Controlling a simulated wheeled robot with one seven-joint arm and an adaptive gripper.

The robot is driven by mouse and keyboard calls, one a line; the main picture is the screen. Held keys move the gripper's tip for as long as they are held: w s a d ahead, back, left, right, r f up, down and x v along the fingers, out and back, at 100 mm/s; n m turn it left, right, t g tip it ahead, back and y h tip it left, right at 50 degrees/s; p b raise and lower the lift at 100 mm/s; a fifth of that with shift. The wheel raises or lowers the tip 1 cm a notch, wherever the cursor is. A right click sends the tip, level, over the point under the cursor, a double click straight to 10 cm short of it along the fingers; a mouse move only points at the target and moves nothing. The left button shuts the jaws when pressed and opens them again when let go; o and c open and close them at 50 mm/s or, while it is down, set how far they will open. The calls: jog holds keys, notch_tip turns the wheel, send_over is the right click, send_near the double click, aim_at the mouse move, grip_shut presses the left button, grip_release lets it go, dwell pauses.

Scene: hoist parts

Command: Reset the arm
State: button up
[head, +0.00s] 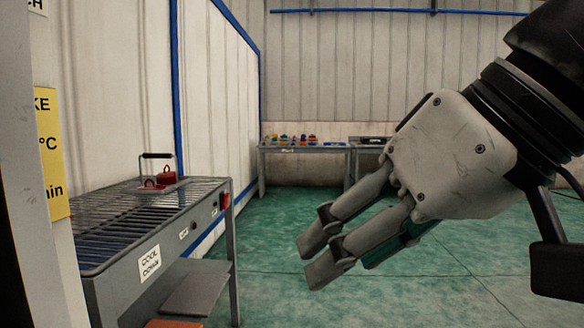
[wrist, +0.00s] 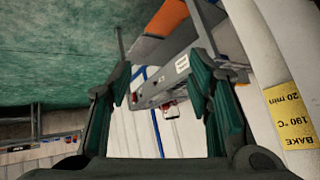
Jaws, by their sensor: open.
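My gripper (head: 320,256) hangs in mid-air at the right of the head view, over the green floor, its fingers pointing down and to the left. The fingers are apart with nothing between them. In the wrist view the two green-padded fingers (wrist: 161,82) stand apart and empty. My gripper is clear of the grey cool-down table (head: 157,258) at the left.
The cool-down table has a slatted top with red parts (head: 167,176) and a black-handled carrier (head: 157,156). A yellow bake sign (head: 52,150) is at the near left. A back bench (head: 305,148) holds colourful parts. Open green floor (head: 270,215) lies between.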

jog(key=s+d+f+m+g+h, duration=0.3)
jog(key=s+d+f, duration=0.4)
jog(key=f, duration=0.4)
jog(key=s+d+f+m+g+h, duration=0.25)
jog(key=s+d+f, duration=0.4)
jog(key=f, duration=0.35)
notch_tip(320, 180, up, 34)
jog(key=t+p, duration=0.3)
jog(key=p, duration=2.9)
jog(key=shift+w+d+f+n, duration=0.2)
jog(key=shift+w+n, duration=0.15)
